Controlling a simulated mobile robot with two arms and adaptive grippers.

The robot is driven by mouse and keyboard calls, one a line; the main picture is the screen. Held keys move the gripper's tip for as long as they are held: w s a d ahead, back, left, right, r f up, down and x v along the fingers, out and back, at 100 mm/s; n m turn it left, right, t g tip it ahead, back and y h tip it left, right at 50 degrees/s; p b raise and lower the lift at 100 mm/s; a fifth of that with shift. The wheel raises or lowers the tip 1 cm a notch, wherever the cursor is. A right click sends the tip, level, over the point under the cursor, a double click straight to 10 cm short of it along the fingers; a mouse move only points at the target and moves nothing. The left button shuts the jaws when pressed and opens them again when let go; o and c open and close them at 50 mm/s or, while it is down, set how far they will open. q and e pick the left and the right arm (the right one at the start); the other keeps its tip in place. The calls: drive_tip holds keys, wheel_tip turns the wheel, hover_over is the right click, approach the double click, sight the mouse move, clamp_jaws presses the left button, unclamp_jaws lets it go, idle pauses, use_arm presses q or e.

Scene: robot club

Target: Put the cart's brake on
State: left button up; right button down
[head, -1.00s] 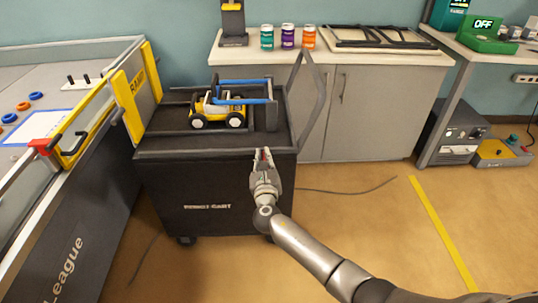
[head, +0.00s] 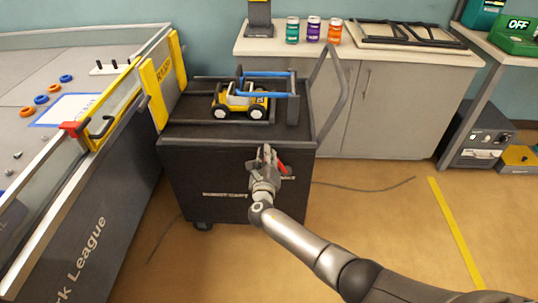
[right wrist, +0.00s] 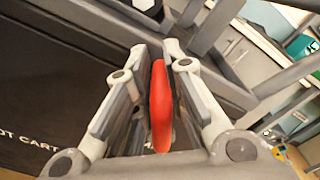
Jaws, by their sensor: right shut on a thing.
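The black robot cart (head: 190,170) stands in the middle of the head view, its dark front face towards me. A red brake lever (head: 283,168) is at the upper right of that front face. My right gripper (head: 268,153) is at the lever, in front of the cart's top edge. In the right wrist view the red lever (right wrist: 161,108) sits between the two fingers of the right gripper (right wrist: 155,65), which is shut on it. The fingers partly hide the lever in the head view. My left gripper is not in view.
A yellow and white toy vehicle (head: 240,101) sits on the cart's top. A walled game table (head: 75,215) stands close on the left. A cabinet (head: 400,100) is behind. A cable (head: 365,188) lies on the floor at the right, where the floor is mostly clear.

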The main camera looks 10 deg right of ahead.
drive_tip(key=shift+w+a+r, duration=0.15)
drive_tip(key=shift+a+r, duration=0.1)
drive_tip(key=shift+r, duration=0.1)
drive_tip(key=c, duration=1.8)
unclamp_jaws()
drive_tip(key=o, duration=0.3)
drive_tip(key=shift+w+a+f, duration=0.1)
drive_tip(key=shift+a+f, duration=0.05)
drive_tip(key=shift+f, duration=0.05)
drive_tip(key=shift+o, duration=0.2)
drive_tip(key=shift+f, duration=0.1)
drive_tip(key=shift+s+f, duration=0.1)
drive_tip(key=shift+s, duration=0.45)
drive_tip(key=v, duration=1.1)
